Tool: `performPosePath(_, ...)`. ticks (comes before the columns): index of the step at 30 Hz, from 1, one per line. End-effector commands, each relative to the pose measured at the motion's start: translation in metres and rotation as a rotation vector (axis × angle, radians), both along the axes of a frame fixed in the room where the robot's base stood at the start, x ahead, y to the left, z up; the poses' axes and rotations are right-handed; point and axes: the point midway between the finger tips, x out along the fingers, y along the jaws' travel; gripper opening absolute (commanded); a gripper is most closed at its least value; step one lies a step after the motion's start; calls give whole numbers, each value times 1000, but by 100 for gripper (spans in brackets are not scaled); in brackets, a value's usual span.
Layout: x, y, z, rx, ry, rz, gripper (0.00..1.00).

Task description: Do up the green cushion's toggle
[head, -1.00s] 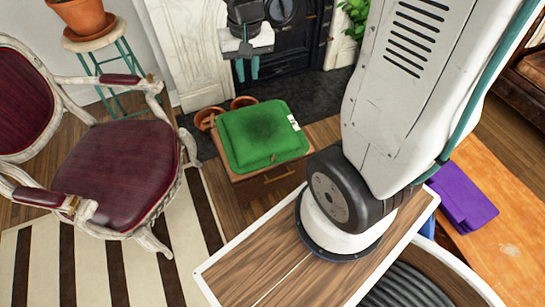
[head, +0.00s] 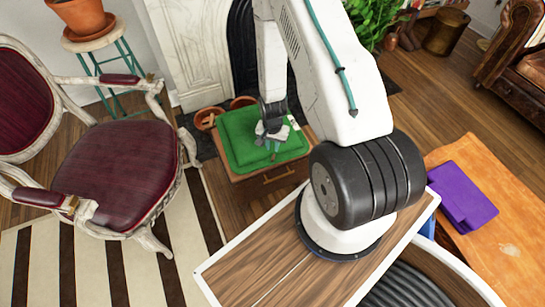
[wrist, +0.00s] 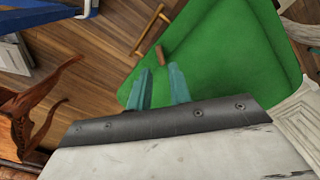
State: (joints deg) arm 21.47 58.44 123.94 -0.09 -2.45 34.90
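The green cushion (head: 232,143) lies flat on a small wooden stand in front of the fireplace. It fills much of the wrist view (wrist: 225,60). A small brown toggle (head: 273,157) sits at the cushion's near edge. In the wrist view the toggle (wrist: 159,54) lies just beyond the fingertips, roughly in line with the gap between them. My gripper (head: 269,147) is over the near part of the cushion. In the wrist view its two teal fingers (wrist: 160,69) are apart with nothing between them. Any loop for the toggle is too small to make out.
The stand has a drawer handle (wrist: 150,30) just past the cushion's edge. A burgundy armchair (head: 115,170) stands at left. Terracotta pots (head: 207,119) are behind the cushion. A purple cloth (head: 462,196) lies at right. Bare floor (head: 237,208) lies in front of the stand.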

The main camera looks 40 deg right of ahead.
Motion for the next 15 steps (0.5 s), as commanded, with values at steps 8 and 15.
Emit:
performPosePath(8,-2,0,-39,1,3,-3,20)
performPosePath(15,-2,0,-70,1,2,-2,20)
